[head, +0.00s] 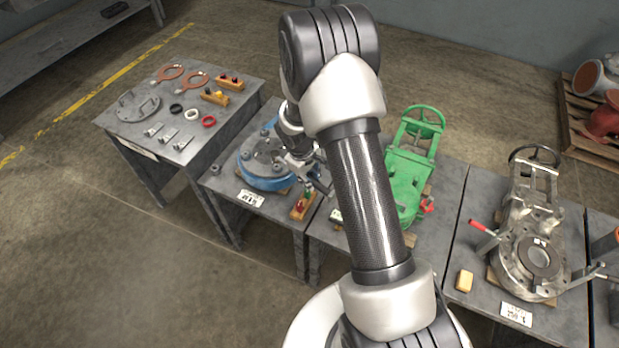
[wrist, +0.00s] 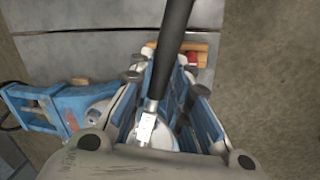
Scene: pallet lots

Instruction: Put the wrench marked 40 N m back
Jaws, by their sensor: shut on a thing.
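My gripper (wrist: 168,90) is shut on a wrench (wrist: 176,32) with a black handle and a bright metal end; its marking is too small to read. The wrench runs lengthwise between the fingers in the wrist view, its handle reaching past them. In the head view my gripper (head: 312,172) is above the right side of the table with the blue valve (head: 262,180). The blue valve body also shows left of the fingers in the wrist view (wrist: 75,103). I cannot tell whether the wrench touches anything.
A wooden block (head: 298,212) with red and green pieces stands at the table's front right. A green valve (head: 405,185) is on the table to the right, partly behind my arm. A grey valve (head: 540,262) stands farther right. The left table (head: 140,150) holds small parts.

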